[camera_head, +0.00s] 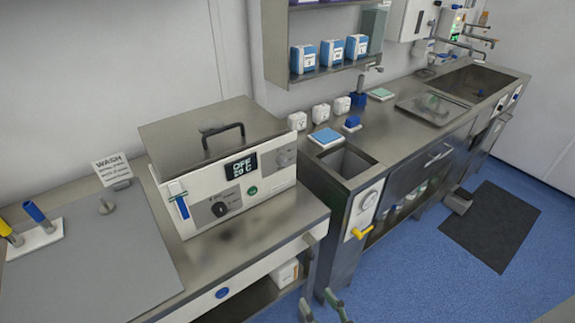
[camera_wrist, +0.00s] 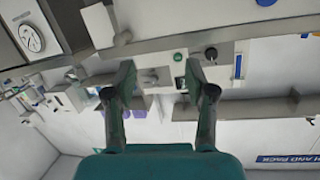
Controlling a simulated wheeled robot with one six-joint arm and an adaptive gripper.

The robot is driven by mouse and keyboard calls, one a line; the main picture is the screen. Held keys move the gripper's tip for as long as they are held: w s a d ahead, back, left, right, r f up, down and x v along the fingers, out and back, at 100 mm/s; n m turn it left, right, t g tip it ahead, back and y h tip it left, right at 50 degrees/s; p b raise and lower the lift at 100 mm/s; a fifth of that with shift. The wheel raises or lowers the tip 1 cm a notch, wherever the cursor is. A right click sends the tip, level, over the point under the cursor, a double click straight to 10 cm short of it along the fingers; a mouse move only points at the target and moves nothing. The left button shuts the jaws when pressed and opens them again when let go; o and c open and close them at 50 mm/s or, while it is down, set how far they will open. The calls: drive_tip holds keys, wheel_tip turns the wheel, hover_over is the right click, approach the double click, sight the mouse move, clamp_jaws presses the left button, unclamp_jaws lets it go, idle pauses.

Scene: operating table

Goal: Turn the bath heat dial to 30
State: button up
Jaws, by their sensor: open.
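The bath (camera_head: 228,190) is a white-fronted box with a steel lid, standing on the steel counter. Its dark display (camera_head: 242,165) shows OFF above a small number that looks like 20 C. My gripper (camera_head: 321,303) is open and empty, low in front of the counter, apart from the bath.
A green button (camera_head: 253,190) and a blue-and-white strip (camera_head: 180,206) are also on the bath front. The counter's front edge and lower shelf (camera_head: 258,295) lie near my gripper. A cabinet with a yellow handle (camera_head: 361,232) stands right. Blue floor (camera_head: 415,285) is clear there.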

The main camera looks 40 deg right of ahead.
drive_tip(key=w+d+r+t, duration=0.1)
drive_tip(key=w+d+r, duration=0.4)
drive_tip(key=w, duration=0.5)
drive_tip(key=n+t+y, duration=0.1)
approach(285, 163)
drive_tip(key=w, duration=0.9)
drive_tip(key=shift+d+f, duration=0.1)
drive_tip(key=shift+d, duration=0.3)
clamp_jaws()
